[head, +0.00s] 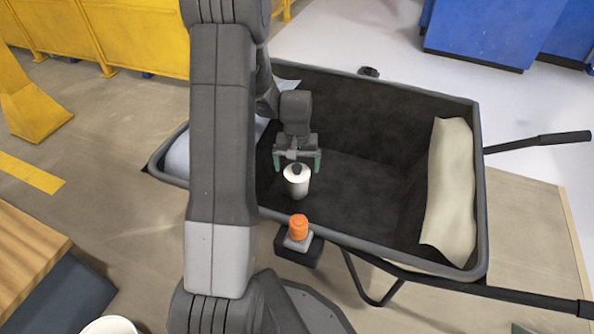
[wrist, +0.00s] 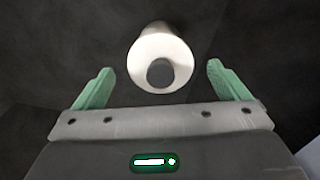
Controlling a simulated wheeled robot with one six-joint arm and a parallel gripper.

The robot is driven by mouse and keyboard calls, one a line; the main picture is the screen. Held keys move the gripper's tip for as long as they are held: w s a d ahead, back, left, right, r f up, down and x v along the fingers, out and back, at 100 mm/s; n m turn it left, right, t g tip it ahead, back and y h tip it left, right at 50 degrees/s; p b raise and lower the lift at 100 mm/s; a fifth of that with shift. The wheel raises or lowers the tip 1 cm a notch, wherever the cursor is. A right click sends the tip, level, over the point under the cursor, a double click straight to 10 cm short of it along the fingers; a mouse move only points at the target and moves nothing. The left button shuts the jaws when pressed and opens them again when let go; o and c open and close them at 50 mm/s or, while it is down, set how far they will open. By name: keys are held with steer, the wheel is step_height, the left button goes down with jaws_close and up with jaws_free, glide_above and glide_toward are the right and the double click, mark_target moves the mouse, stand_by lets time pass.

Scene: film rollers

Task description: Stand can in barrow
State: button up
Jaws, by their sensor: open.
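My gripper (head: 297,163) is open just above and behind the can in the head view. In the wrist view the can (wrist: 161,62) shows from above, between and beyond the two green fingertips (wrist: 160,85), with a clear gap on each side. The fingers do not touch it. The can's base is mostly hidden in the wrist view.
A cream sack (head: 450,190) leans at the barrow's right end, and a pale bag (head: 178,158) lies at the left end, partly behind my arm. An orange-topped object (head: 299,228) stands just outside the front rim. The barrow's middle floor is clear.

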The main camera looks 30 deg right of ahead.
step_height(320, 180, up, 6)
steer(key=shift+r+p, duration=0.1)
steer(key=shift+p, duration=0.65)
